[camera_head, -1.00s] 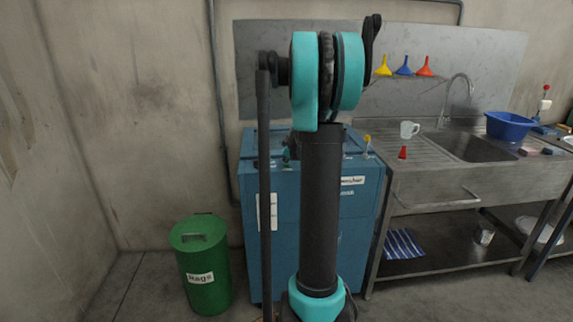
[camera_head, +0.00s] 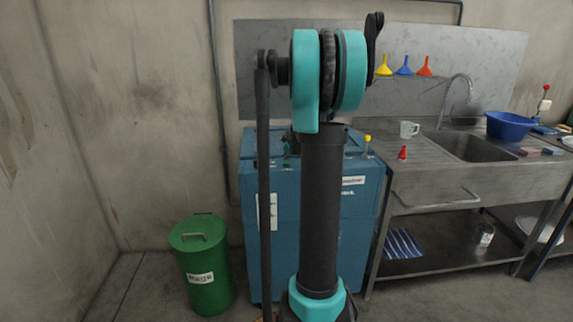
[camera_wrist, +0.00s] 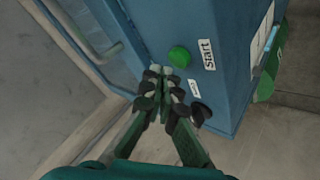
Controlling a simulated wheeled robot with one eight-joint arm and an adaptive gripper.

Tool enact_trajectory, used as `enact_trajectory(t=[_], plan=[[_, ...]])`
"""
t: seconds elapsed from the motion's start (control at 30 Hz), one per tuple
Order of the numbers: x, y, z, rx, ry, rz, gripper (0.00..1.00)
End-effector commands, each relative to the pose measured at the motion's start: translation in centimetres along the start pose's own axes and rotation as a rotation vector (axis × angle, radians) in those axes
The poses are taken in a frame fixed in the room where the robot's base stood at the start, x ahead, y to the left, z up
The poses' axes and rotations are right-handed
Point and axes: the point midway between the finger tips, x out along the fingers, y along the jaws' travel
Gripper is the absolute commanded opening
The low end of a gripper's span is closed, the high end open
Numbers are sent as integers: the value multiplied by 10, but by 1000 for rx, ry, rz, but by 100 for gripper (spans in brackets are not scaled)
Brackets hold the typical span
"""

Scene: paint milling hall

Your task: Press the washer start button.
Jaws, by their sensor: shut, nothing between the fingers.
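The washer (camera_head: 350,225) is a blue cabinet against the back wall, partly hidden behind my arm in the head view. In the wrist view its blue panel (camera_wrist: 225,30) carries a round green button (camera_wrist: 179,56) beside a white "Start" label (camera_wrist: 207,54). My gripper (camera_wrist: 164,74) is shut and empty. Its fingertips appear just below the green button in the picture. Whether they touch the panel or button I cannot tell. The button face is largely uncovered.
A dark knob (camera_wrist: 201,113) sits near the fingers, with a small white label above it. A green rags bin (camera_head: 203,265) stands left of the washer. A steel sink bench (camera_head: 450,180) stands to the right, with a mug (camera_head: 409,129) and blue basin (camera_head: 509,126).

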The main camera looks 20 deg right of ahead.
Motion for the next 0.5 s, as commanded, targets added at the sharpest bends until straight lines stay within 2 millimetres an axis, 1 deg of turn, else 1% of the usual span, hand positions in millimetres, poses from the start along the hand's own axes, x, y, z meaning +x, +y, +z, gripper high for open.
enact_trajectory(t=[0.17, 0.5], plan=[[-2, 1, -1, 0, 0, 0, 0], [-23, 16, -16, 0, 0, 0, 0]])
